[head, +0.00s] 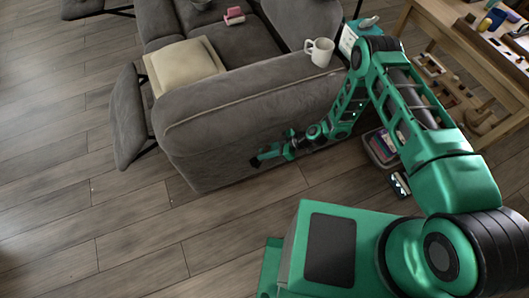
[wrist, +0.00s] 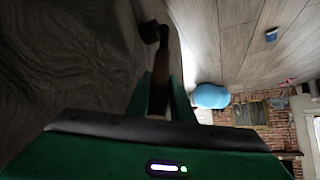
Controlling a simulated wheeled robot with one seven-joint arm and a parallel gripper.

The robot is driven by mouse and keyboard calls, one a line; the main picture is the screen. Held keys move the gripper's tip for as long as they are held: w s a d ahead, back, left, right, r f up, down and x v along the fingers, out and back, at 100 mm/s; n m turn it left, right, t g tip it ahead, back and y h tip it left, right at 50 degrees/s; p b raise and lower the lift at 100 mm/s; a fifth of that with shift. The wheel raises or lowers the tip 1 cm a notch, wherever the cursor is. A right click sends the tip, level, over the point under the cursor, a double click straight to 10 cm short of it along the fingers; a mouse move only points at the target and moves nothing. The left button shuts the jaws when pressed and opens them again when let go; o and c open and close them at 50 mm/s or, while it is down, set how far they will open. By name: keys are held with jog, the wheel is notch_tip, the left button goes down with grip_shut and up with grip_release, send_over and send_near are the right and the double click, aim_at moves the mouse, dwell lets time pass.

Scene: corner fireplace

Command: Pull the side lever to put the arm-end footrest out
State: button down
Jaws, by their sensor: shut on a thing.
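The grey sofa (head: 215,125) stands with its outer arm side facing me. Its arm-end footrest (head: 128,115) stands out from the front on a dark bracket, tilted, with a gap to the seat. My gripper (head: 262,157) is low beside the sofa's arm side. In the wrist view my gripper (wrist: 160,88) has its green fingers shut on the brown side lever (wrist: 161,68), whose shaft runs between them towards a dark block near the grey upholstery. In the head view the lever is too small and covered to make out clearly.
A white mug (head: 319,51) stands on the sofa arm, a cream cushion (head: 184,65) and a pink item (head: 234,16) on the seats. Another footrest (head: 84,8) is out at top left. A bin (head: 381,147) and wooden table (head: 470,50) are right. Floor left is clear.

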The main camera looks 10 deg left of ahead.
jog(key=shift+w+d, duration=0.1)
jog(key=shift+w, duration=0.1)
jog(key=c, duration=1.8)
grip_release()
jog(key=shift+c, duration=0.2)
jog(key=shift+s, duration=0.1)
jog(key=v, duration=1)
jog(key=shift+d+r, duration=0.2)
jog(key=shift+d, duration=0.1)
